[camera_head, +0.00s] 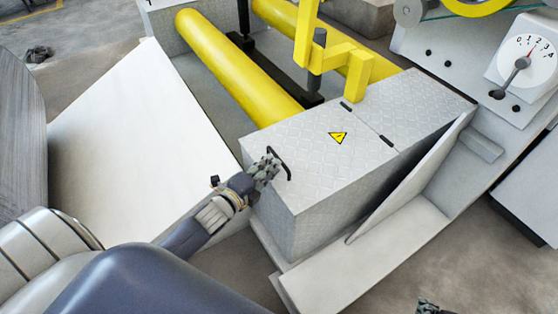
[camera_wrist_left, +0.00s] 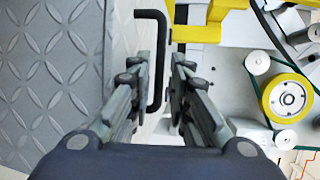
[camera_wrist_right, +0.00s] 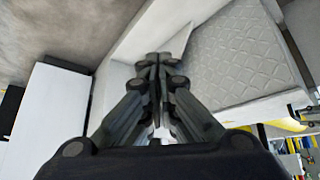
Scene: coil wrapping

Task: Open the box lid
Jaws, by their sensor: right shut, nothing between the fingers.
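The box (camera_head: 290,232) is grey metal with a diamond-plate lid (camera_head: 310,140) that lies flat and closed on top. A yellow warning triangle marks the lid, and a black bar handle (camera_head: 287,168) sits near its front left edge. My left gripper (camera_head: 272,163) is at this handle. In the left wrist view the fingers (camera_wrist_left: 165,75) are apart, and the handle (camera_wrist_left: 163,50) shows between and beyond the fingertips; I cannot tell whether they touch it. My right gripper (camera_wrist_right: 158,62) is shut and empty, away from the box; only its tip shows at the bottom of the head view (camera_head: 428,306).
Yellow rollers (camera_head: 235,70) and a yellow frame (camera_head: 345,58) stand behind the box. A white sloping panel (camera_head: 130,140) lies to its left. A machine with a dial (camera_head: 525,58) stands at the right. A tilted grey panel (camera_head: 415,180) leans beside the box's right side.

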